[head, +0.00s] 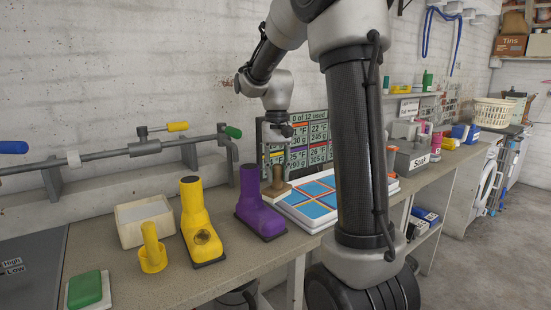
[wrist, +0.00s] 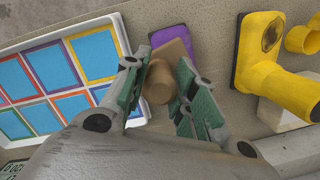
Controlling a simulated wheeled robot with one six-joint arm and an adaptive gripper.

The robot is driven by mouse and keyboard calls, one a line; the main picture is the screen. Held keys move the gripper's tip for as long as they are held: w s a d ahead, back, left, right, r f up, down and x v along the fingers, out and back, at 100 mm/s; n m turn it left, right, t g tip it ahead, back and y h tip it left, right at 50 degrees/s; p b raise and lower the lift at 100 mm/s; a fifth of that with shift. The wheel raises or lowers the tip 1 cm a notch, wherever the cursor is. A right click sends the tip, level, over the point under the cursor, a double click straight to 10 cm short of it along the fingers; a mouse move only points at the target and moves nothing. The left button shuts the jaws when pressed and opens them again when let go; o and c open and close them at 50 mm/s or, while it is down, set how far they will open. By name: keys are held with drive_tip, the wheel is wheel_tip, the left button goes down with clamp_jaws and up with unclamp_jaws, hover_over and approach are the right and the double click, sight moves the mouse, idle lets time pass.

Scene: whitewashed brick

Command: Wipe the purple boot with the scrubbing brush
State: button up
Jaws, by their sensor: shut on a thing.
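The purple boot (head: 259,208) stands upright on the bench, toe toward the front. The scrubbing brush (head: 278,183) has a tan wooden body and a knob handle. My gripper (head: 275,160) points down from above and is shut on the brush's knob, just behind and right of the boot. In the wrist view, the brush knob (wrist: 157,84) lies between my gripper's fingertips (wrist: 163,92), and part of the purple boot (wrist: 170,35) shows beyond it. The bristles are hidden. I cannot tell whether the brush touches the boot.
A yellow boot (head: 195,215) stands left of the purple one, with a yellow holder (head: 152,255), a white box (head: 130,232) and a green sponge (head: 85,288) farther left. A tray of blue squares (head: 295,211) lies close on the right. A display board (head: 310,135) stands behind.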

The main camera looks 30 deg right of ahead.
drive_tip(key=shift+r, duration=1.85)
